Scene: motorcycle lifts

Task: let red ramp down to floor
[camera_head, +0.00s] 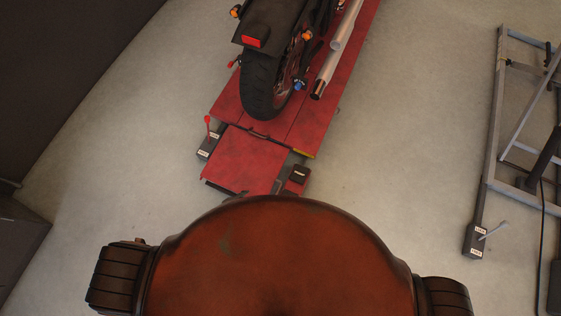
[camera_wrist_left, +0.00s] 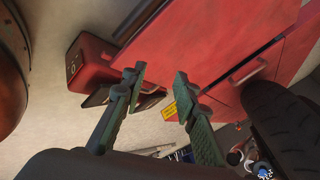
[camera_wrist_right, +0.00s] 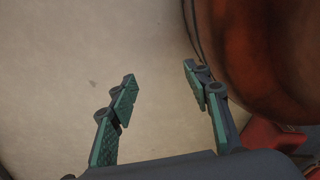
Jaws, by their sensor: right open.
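The red ramp (camera_head: 243,160) is a scuffed panel at the near end of the red motorcycle lift (camera_head: 325,110). A handle (camera_head: 262,132) lies at the seam between ramp and lift. The ramp's slope cannot be told. In the left wrist view the ramp (camera_wrist_left: 215,35) is beyond my left gripper (camera_wrist_left: 161,88), which is open with nothing between its fingers, near a yellow label on the lift's corner. My right gripper (camera_wrist_right: 160,80) is open and empty above bare floor, beside my rounded body. Neither gripper can be made out in the head view.
A motorcycle (camera_head: 268,65) stands on the lift. A red-knobbed lever (camera_head: 208,125) rises left of the ramp. A red box (camera_head: 297,181) with a black pedal sits on its right. A grey frame lift (camera_head: 495,120) stands right. Pale floor lies between.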

